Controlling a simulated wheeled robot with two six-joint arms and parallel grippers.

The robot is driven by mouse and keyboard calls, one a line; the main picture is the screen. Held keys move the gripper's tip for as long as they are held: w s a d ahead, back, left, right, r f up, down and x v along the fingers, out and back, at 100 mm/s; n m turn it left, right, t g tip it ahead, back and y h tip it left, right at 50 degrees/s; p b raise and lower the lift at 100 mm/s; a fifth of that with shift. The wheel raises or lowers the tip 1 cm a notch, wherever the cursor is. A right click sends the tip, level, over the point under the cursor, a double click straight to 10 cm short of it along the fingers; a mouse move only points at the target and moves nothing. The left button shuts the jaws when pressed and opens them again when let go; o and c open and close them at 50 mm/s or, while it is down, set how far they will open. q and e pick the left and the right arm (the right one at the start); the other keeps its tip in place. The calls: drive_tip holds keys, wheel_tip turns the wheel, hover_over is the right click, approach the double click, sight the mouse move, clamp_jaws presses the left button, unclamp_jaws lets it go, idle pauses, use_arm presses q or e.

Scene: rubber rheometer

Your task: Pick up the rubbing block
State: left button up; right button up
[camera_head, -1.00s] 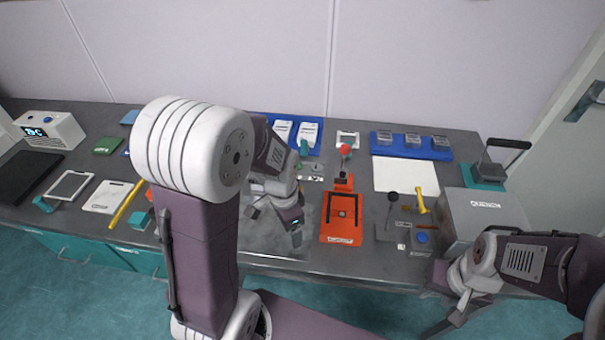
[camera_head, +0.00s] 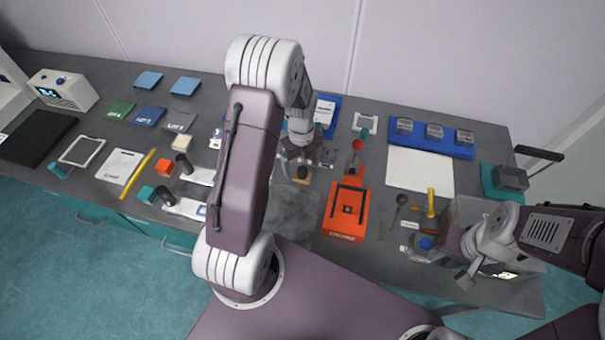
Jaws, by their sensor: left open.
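My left gripper (camera_head: 299,163) is open, pointing down over the back middle of the bench. A small tan block with a dark top (camera_head: 301,174) lies right under or beside its fingers; it may be the rubbing block, but it is small and partly covered. I cannot tell whether the fingers touch it. My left arm hides part of the bench to the left of it. My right gripper (camera_head: 466,275) is at the front right, by the grey box, apart from the block; its jaws are unclear.
An orange tray (camera_head: 346,229) stands right of the dark mat (camera_head: 291,211). A white sheet (camera_head: 420,171), a blue rack (camera_head: 463,151) and a yellow-handled tool (camera_head: 431,203) lie further right. A handled block (camera_head: 511,178) sits on a teal base at far right.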

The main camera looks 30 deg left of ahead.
sight(302, 169)
use_arm(q)
drive_tip(key=f, duration=0.4)
drive_tip(key=shift+d+p, duration=0.2)
drive_tip(key=shift+p, duration=0.2)
drive_tip(key=shift+a+f, duration=0.1)
drive_tip(key=shift+f, duration=0.5)
drive_tip(key=c, duration=1.4)
drive_tip(key=shift+o, duration=0.2)
drive_tip(key=shift+w+r, duration=0.1)
drive_tip(key=shift+r, duration=0.5)
wheel_tip(302, 169, up, 3)
drive_tip(key=shift+f+b, duration=0.1)
drive_tip(key=shift+b, duration=0.2)
drive_tip(key=s+d+r+b, duration=0.1)
drive_tip(key=s+d+r, duration=0.2)
drive_tip(key=s+r, duration=0.4)
drive_tip(key=s, duration=0.4)
drive_tip(key=shift+s+d, duration=0.15)
drive_tip(key=shift+d, duration=0.15)
drive_tip(key=shift+r, duration=0.1)
